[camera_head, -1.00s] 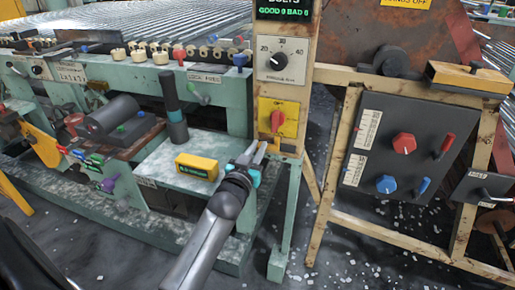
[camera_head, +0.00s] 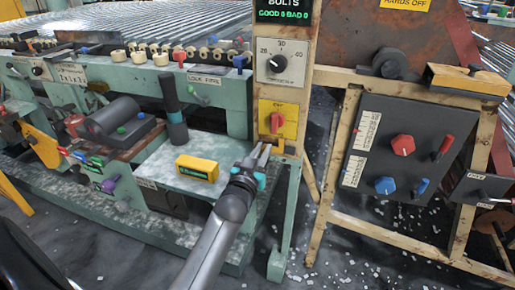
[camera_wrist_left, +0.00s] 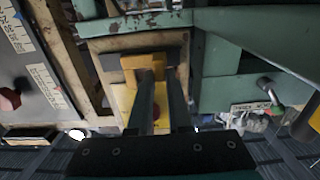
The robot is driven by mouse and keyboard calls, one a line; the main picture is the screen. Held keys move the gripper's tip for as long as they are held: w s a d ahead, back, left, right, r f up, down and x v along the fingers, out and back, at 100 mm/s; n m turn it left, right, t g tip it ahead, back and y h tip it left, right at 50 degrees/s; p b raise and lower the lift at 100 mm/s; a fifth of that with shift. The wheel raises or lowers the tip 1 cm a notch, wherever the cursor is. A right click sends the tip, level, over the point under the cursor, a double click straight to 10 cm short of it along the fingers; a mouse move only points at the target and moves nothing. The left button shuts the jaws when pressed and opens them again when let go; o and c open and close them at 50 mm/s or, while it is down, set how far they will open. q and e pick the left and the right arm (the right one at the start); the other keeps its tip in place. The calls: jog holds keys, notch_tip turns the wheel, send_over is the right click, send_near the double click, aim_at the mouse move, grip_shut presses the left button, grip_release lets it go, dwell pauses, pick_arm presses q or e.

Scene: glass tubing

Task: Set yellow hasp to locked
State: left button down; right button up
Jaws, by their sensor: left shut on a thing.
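The yellow hasp (camera_wrist_left: 131,66) shows in the left wrist view as a yellow piece on a wooden post, at the tips of my left gripper. My left gripper (camera_head: 262,152) reaches the lower part of the post in the head view; the hasp is hard to make out there. In the wrist view the two dark fingers (camera_wrist_left: 162,78) are slightly apart, closed on the hasp, and cover part of it. Whether the hasp is locked cannot be told. My right gripper is not in view.
A yellow plate with a red switch (camera_head: 278,119) sits on the post just above the gripper. A yellow box (camera_head: 197,168) lies on the green shelf (camera_head: 160,172) to the left. A dark panel (camera_head: 398,150) with red and blue knobs stands to the right.

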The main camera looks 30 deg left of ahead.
pick_arm(q)
jog(key=shift+w+d, duration=0.15)
jog(key=shift+d, duration=0.6)
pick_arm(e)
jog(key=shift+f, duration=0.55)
pick_arm(q)
jog(key=c, duration=0.8)
grip_release()
jog(key=shift+d, duration=0.1)
jog(key=shift+c, duration=0.2)
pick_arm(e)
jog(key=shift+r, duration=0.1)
pick_arm(q)
jog(key=shift+s+p, duration=0.35)
jog(key=p+v, duration=0.5)
jog(key=v, duration=0.9)
jog(key=shift+s, duration=0.25)
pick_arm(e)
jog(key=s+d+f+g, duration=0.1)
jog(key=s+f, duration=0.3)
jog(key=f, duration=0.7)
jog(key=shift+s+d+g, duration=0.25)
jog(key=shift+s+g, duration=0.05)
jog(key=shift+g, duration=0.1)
